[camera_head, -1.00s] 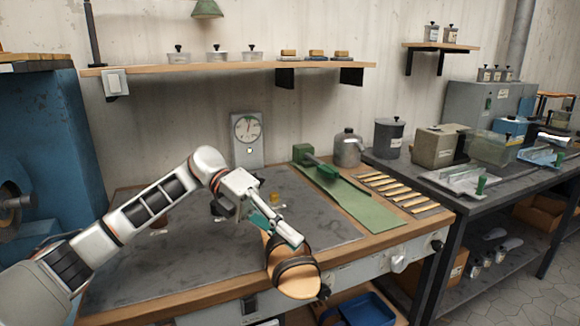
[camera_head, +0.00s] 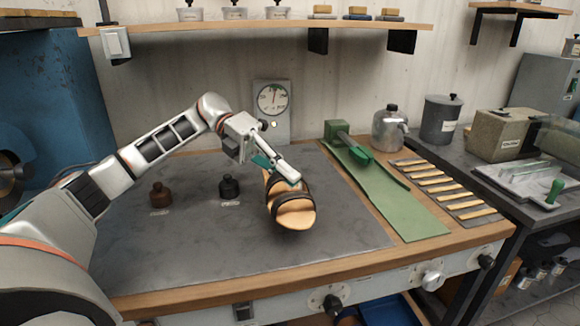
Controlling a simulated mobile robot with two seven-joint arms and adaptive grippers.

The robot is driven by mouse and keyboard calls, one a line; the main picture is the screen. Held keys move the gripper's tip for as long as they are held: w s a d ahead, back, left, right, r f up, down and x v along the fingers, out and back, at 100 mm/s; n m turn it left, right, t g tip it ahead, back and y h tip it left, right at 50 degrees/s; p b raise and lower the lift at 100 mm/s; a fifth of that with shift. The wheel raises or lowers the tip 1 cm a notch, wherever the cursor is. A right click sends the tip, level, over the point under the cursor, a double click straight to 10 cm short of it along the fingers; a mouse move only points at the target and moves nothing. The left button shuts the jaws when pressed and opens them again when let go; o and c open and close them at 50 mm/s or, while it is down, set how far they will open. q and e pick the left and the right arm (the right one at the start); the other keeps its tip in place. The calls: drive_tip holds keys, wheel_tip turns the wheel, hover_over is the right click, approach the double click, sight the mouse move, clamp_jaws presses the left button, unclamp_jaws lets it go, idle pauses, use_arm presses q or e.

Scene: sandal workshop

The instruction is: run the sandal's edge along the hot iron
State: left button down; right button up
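The sandal (camera_head: 294,212) has a tan sole and dark brown straps. My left gripper (camera_head: 277,168) is shut on it near its far end and holds it tilted over the grey bench top. Its fingers hide part of the sandal. A green-handled tool (camera_head: 359,153), perhaps the hot iron, rests at a green block (camera_head: 337,130) at the back of the green mat (camera_head: 400,205). It is to the right of the sandal and apart from it. I cannot see a bare hot tip. My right gripper is not in view.
A brown bottle (camera_head: 161,194) and a black bottle (camera_head: 229,186) stand left of the sandal. A dial gauge (camera_head: 273,100) is behind. The grey sheet (camera_head: 220,250) is clear in front.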

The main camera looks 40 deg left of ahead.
sight(301, 204)
use_arm(q)
wheel_tip(301, 204, down, 4)
drive_tip(key=shift+f+b, duration=0.2)
drive_tip(key=shift+b, duration=0.3)
drive_tip(key=shift+w+f, duration=0.1)
drive_tip(key=shift+f, duration=0.45)
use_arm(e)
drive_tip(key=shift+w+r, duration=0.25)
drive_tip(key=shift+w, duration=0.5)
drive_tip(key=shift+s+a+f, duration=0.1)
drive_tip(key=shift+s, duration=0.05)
use_arm(q)
drive_tip(key=shift+d, duration=0.1)
drive_tip(key=shift+w+d, duration=0.15)
drive_tip(key=shift+w, duration=0.1)
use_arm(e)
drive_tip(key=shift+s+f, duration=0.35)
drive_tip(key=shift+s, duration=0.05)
use_arm(q)
drive_tip(key=shift+b, duration=0.3)
drive_tip(key=shift+w+d, duration=0.1)
drive_tip(key=shift+w, duration=0.05)
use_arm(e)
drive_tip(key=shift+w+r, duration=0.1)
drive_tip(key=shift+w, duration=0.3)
use_arm(q)
drive_tip(key=shift+w+d, duration=0.1)
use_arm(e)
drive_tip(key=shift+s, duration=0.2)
